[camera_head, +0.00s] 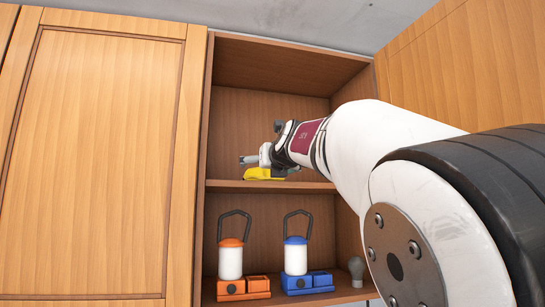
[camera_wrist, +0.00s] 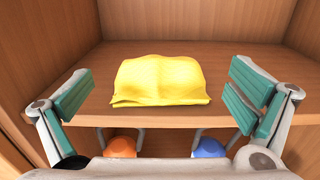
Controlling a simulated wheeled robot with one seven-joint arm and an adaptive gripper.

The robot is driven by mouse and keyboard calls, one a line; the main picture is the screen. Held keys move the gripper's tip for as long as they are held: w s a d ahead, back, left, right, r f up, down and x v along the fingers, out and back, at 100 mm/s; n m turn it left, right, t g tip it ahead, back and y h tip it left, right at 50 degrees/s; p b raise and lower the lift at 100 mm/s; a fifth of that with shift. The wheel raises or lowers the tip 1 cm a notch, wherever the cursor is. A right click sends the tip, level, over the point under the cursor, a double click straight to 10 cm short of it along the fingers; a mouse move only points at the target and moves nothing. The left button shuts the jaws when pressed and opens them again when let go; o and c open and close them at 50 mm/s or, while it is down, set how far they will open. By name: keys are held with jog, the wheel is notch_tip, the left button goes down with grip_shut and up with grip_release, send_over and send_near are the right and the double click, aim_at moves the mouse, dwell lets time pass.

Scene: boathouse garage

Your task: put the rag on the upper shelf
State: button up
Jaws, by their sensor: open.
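The yellow rag (camera_wrist: 160,82) lies in a low folded heap on the upper shelf (camera_wrist: 225,58), close to its front edge. In the head view the rag (camera_head: 262,174) shows as a yellow strip at the shelf's front, partly hidden by my gripper. My gripper (camera_wrist: 163,95) is open, with one teal-padded finger to each side of the rag and apart from it. In the head view my gripper (camera_head: 250,160) is at the opening of the upper compartment, just over the rag.
On the lower shelf stand an orange lantern (camera_head: 230,262), a blue lantern (camera_head: 296,258) and a grey bulb-shaped thing (camera_head: 356,270). Cabinet side walls flank the opening. A closed wooden door (camera_head: 95,160) is on the left. The upper shelf is bare behind the rag.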

jog(key=v, duration=0.6)
jog(key=shift+s, duration=0.1)
dwell(0.4)
